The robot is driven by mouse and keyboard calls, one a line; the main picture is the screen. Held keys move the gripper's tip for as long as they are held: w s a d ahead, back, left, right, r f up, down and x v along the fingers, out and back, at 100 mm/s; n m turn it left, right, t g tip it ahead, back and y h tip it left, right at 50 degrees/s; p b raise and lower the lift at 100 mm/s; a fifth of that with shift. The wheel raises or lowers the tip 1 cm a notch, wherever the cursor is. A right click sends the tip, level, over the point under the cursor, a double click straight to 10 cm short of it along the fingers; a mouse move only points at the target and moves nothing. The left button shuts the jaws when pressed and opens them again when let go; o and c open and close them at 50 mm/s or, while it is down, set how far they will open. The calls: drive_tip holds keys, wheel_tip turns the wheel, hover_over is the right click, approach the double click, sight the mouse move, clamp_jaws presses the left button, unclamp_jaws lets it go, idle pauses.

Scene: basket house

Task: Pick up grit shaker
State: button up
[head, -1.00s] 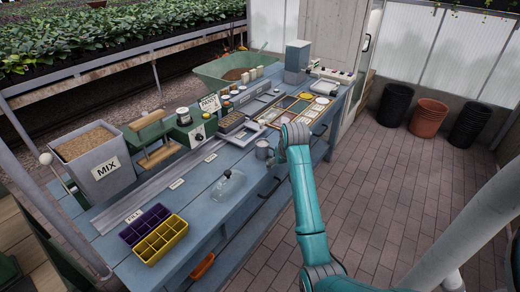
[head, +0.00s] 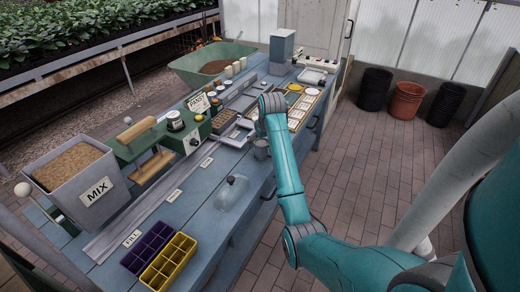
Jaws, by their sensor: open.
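Several small jars and shakers stand on the blue bench. A jar with a pale lid (head: 175,120) stands on the green machine, and small jars (head: 215,105) stand in a row beside the sign. Pale upright cylinders (head: 236,68) stand farther back. Labels are too small to read, so I cannot tell which is the grit shaker. My arm reaches over the right edge of the bench, its end above the trays and close to a grey mug. My gripper's fingers are hidden behind the wrist.
The blue bench (head: 205,205) carries a MIX bin (head: 80,175), a green machine (head: 192,142), a clear dome (head: 233,195), purple and yellow seed trays (head: 168,262), a grey mug (head: 262,149) and framed trays (head: 300,108). A green barrow (head: 210,66) stands behind.

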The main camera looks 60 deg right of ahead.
sight(262, 150)
drive_tip(key=shift+x, duration=3.55)
drive_tip(key=shift+s, duration=0.2)
drive_tip(key=c, duration=1.4)
